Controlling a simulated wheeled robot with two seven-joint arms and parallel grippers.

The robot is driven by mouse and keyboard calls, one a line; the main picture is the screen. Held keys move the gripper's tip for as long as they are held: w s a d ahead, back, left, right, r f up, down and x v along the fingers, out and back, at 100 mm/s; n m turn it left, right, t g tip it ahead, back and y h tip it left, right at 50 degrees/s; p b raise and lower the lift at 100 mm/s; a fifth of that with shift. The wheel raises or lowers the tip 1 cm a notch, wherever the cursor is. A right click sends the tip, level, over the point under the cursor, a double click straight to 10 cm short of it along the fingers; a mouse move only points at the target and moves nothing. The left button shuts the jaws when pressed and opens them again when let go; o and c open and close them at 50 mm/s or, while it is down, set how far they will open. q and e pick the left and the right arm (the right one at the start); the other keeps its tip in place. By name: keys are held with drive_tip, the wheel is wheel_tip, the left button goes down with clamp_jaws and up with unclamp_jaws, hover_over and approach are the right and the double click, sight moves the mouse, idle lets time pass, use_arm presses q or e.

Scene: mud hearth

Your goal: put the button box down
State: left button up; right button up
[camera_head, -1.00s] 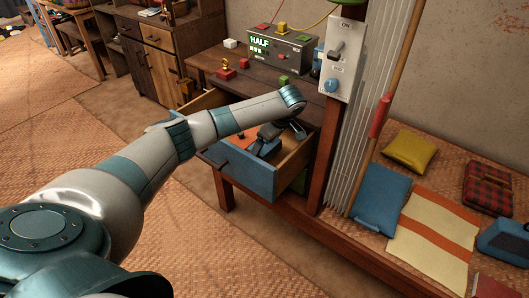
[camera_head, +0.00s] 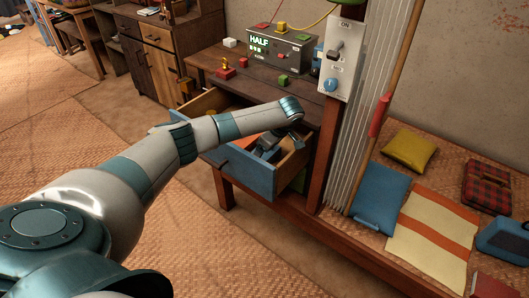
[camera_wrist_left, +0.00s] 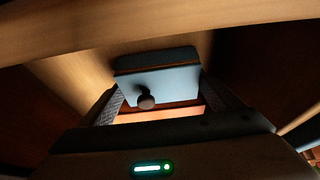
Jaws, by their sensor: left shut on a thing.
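My left gripper (camera_head: 266,152) reaches down into the open blue-fronted drawer (camera_head: 243,174) under the wooden bench in the head view. In the left wrist view its two fingers stand on either side of a pale blue box (camera_wrist_left: 160,82) with a dark round knob (camera_wrist_left: 146,101) on its face, and they are shut on it. I take this to be the button box. An orange surface shows just below it, but I cannot tell whether the box touches it. In the head view the gripper and arm mostly hide the box. My right gripper is not in view.
The drawer's wooden side (camera_head: 293,160) stands close to the right of the gripper. On the bench above are a grey box with a lit HALF display (camera_head: 281,50) and several small blocks. A switch panel (camera_head: 341,65) is mounted on the post at right.

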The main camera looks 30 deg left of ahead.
sight(271, 155)
use_arm(q)
drive_tip(key=shift+f, duration=0.1)
drive_tip(key=o, duration=1.1)
drive_tip(key=shift+b+v, duration=0.35)
drive_tip(key=shift+v, duration=3.5)
drive_tip(key=shift+a, duration=0.1)
